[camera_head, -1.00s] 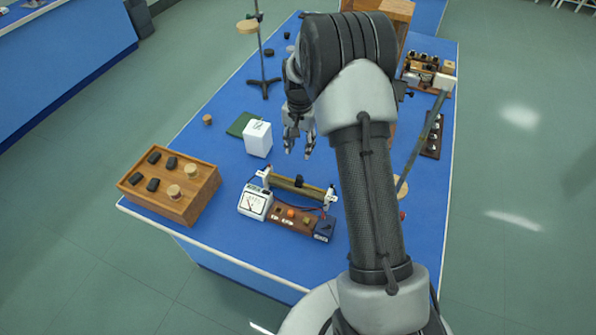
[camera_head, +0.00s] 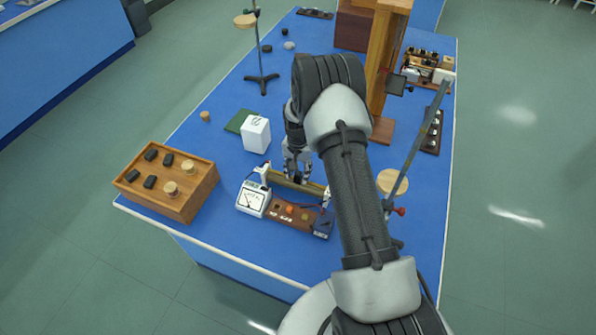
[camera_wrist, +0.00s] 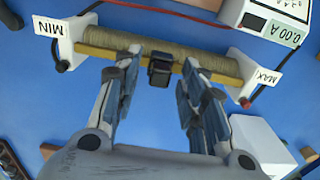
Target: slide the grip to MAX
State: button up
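The slide rheostat (camera_head: 284,184) stands on the blue bench behind a meter and a wooden strip. In the wrist view its wound coil (camera_wrist: 110,40) runs between a MIN plate (camera_wrist: 57,37) at left and a MAX plate (camera_wrist: 256,77) at right. The black grip (camera_wrist: 160,68) sits near mid-rail. My gripper (camera_wrist: 162,58) is open, one finger on each side of the grip, with visible gaps. In the head view my gripper (camera_head: 297,172) is down at the rheostat and hides the grip. The MAX end is the meter side, left in the head view.
The white meter (camera_wrist: 285,22) reads 0.00 A; it also shows in the head view (camera_head: 252,199). A wooden box (camera_head: 150,200) of weights stands left, a white cube (camera_head: 256,134) behind. A stand with a rod (camera_head: 420,140) rises at right.

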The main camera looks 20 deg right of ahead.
jog(key=shift+c, duration=0.2)
grip_shut()
dwell(0.6)
